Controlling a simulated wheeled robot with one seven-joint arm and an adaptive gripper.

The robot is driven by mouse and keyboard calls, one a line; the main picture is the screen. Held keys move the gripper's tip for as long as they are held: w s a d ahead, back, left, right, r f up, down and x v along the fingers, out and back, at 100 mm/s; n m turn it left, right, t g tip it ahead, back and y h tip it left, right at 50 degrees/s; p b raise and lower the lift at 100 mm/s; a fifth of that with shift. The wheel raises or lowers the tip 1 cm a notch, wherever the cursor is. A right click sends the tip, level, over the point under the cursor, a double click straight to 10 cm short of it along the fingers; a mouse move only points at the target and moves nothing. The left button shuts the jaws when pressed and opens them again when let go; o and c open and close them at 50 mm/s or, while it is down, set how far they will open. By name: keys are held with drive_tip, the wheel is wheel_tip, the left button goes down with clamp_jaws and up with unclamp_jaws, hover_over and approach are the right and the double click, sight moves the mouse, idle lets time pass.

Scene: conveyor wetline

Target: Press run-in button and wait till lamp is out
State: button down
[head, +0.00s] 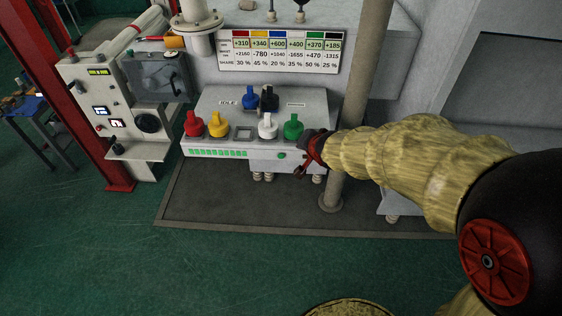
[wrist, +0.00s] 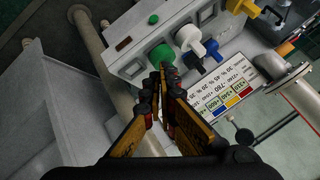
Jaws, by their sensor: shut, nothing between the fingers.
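A control box (head: 262,100) carries colored knobs on its top. A small round green button (head: 282,155) sits on its front face, and it also shows in the wrist view (wrist: 153,19). It has no readable label. My gripper (head: 308,160) is at the box's right end, right of the button and apart from it. In the wrist view my gripper (wrist: 163,70) is shut and empty, its tips in front of the green knob (wrist: 162,54). I cannot tell whether they touch it. A row of small green lights (head: 218,153) is lit; no lamp is clearly marked.
Red (head: 193,124), yellow (head: 219,125), white (head: 267,127) and blue (head: 250,98) knobs stand on the box. A vertical pipe (head: 356,110) rises close behind my arm. A sign (head: 280,50) with figures hangs behind. The green floor (head: 200,270) in front is clear.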

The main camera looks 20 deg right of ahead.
sight(281, 156)
drive_tip(key=w+a+f+m+t+y+b, duration=0.1)
drive_tip(key=w+a+f+m+y, duration=0.1)
drive_tip(key=f, duration=1)
drive_tip(key=w+a+f+m+t+y+b, duration=0.1)
drive_tip(key=f+m, duration=0.5)
drive_tip(key=f, duration=0.7)
drive_tip(key=w+a+y+b, duration=0.1)
drive_tip(key=w+a+y, duration=0.1)
drive_tip(key=w+a, duration=0.1)
drive_tip(key=shift+w+a, duration=0.3)
drive_tip(key=shift+a, duration=0.1)
drive_tip(key=shift+w+b, duration=0.1)
drive_tip(key=shift+b, duration=0.2)
drive_tip(key=w+d+b, duration=0.1)
drive_tip(key=w+d, duration=0.1)
drive_tip(key=w, duration=0.6)
drive_tip(key=shift+d, duration=0.4)
drive_tip(key=shift+w, duration=0.25)
drive_tip(key=shift+w+d+p, duration=0.1)
drive_tip(key=shift+w+p, duration=0.15)
drive_tip(key=shift+p, duration=0.1)
